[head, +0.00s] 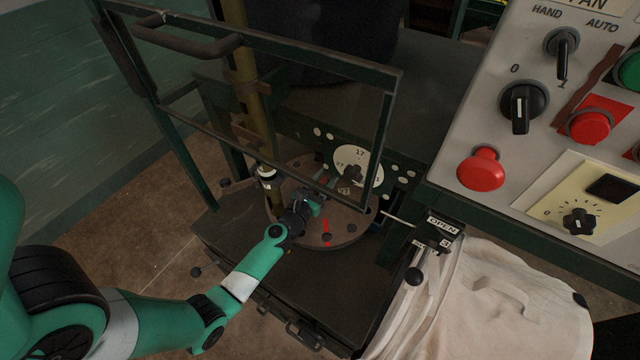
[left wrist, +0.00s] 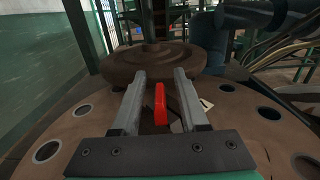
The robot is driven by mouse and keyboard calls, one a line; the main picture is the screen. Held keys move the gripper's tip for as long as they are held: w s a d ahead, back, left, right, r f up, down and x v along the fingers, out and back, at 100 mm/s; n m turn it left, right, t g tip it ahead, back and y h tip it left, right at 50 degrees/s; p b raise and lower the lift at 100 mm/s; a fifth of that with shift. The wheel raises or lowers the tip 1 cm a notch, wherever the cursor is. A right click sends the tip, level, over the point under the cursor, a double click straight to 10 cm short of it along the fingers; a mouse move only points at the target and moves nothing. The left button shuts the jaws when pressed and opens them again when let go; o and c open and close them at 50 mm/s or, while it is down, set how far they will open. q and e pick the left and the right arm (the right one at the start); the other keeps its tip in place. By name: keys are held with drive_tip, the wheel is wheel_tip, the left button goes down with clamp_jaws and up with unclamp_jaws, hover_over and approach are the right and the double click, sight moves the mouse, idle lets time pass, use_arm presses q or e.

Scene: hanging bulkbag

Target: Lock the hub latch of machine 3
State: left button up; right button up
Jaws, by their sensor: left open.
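My left gripper (head: 316,194) reaches in under the framed clear guard, over the round brown plate (head: 343,236). In the left wrist view its two grey fingers (left wrist: 160,78) are apart, with a small upright red piece (left wrist: 160,104) between them. The red piece looks like the latch lever, and I cannot tell whether the fingers touch it. A round brown hub (left wrist: 125,64) stands just beyond the fingertips. In the head view a small red pointer (head: 326,226) sits on the plate's near side. My right gripper is not in view.
The guard frame (head: 386,125) stands over the plate. A numbered white dial (head: 345,156) is behind it. An OPEN sign box (head: 437,233) and pale bag (head: 490,305) are at right. A control panel (head: 535,140) with knobs and red buttons fills the upper right.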

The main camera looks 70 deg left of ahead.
use_arm(q)
drive_tip(key=v, duration=1.1)
drive_tip(key=shift+d, duration=0.15)
